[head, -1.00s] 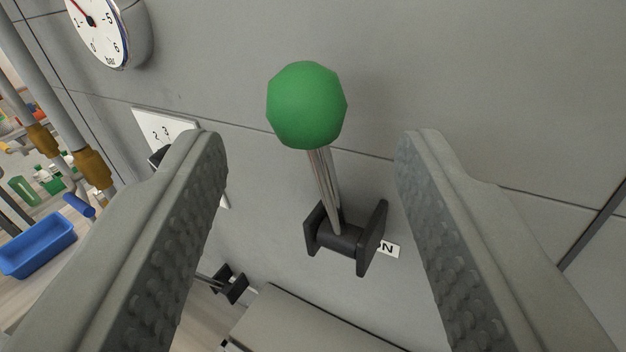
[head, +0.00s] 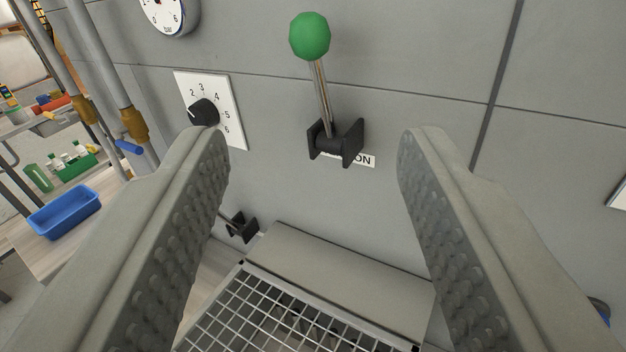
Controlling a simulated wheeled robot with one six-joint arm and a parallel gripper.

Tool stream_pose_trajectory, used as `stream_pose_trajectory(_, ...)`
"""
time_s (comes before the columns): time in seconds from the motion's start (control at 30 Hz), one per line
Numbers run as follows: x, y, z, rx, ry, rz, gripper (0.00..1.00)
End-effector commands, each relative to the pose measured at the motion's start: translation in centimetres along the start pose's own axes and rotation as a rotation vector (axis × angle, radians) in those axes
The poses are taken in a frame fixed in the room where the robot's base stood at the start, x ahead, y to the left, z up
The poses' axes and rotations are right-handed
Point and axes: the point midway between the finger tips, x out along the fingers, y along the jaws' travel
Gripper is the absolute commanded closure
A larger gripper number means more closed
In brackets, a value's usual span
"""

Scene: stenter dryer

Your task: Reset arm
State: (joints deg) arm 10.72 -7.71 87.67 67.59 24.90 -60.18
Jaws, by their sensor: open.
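My gripper (head: 313,145) is open and empty, with its two grey ribbed fingers wide apart on the left and right of the head view. Beyond it, between the fingers, a lever with a green ball knob (head: 309,37) stands up from a black bracket (head: 336,143) on the grey machine panel. The lever is nearly upright, its knob leaning slightly left. The fingers do not appear to touch it. A label ending in "ON" (head: 362,160) is partly hidden behind the bracket.
A black dial (head: 204,112) on a numbered white plate and a pressure gauge (head: 168,12) are on the panel at left. A second black bracket (head: 242,228) sits lower. A metal grid (head: 262,315) lies below. Pipes (head: 101,65) and a blue bin (head: 65,211) are at far left.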

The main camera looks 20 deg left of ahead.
Motion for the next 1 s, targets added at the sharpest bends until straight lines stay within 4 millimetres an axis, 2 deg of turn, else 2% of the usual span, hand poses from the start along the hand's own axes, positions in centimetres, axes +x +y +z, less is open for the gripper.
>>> stream_pose_trajectory(0.33, 0.0, 0.0, 0.0, 0.0, 0.0, 0.0, 0.52)
stream_pose_trajectory(0.47, -0.9, -0.5, 0.3, -0.001, -0.007, 0.006, 0.52)
stream_pose_trajectory(0.57, -2.9, -1.4, 1.2, -0.002, -0.023, 0.021, 0.52)
stream_pose_trajectory(1.0, -15.5, -5.8, 8.6, -0.015, -0.089, 0.13, 0.52)
